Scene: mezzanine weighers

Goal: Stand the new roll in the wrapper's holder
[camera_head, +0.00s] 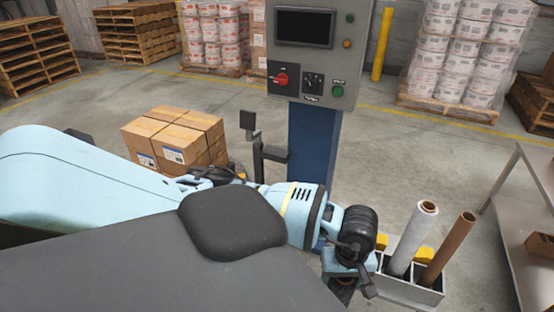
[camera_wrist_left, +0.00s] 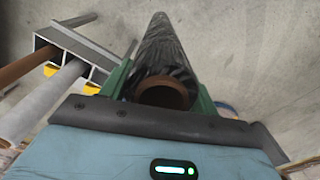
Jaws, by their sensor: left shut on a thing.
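My left gripper (camera_wrist_left: 163,92) is shut on a dark film roll (camera_wrist_left: 165,45) with a brown core. In the left wrist view the green fingers are on either side of the roll's near end, and the roll stretches away toward the floor. In the head view my left gripper (camera_head: 345,284) is low, just left of the divided bin, and the roll is mostly hidden. The wrapper has a blue mast (camera_head: 312,160) under a grey control panel (camera_head: 311,60). A black bracket with an upright post (camera_head: 258,160) sits beside the mast; I cannot tell whether it is the holder. My right gripper is out of view.
A divided grey bin (camera_head: 425,296) holds a pale roll (camera_head: 412,240) and a brown tube (camera_head: 447,250), both leaning. A metal table (camera_head: 528,205) stands at the right. Stacked cartons (camera_head: 175,138) stand left of the mast. The floor (camera_head: 400,160) behind the bin is clear.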

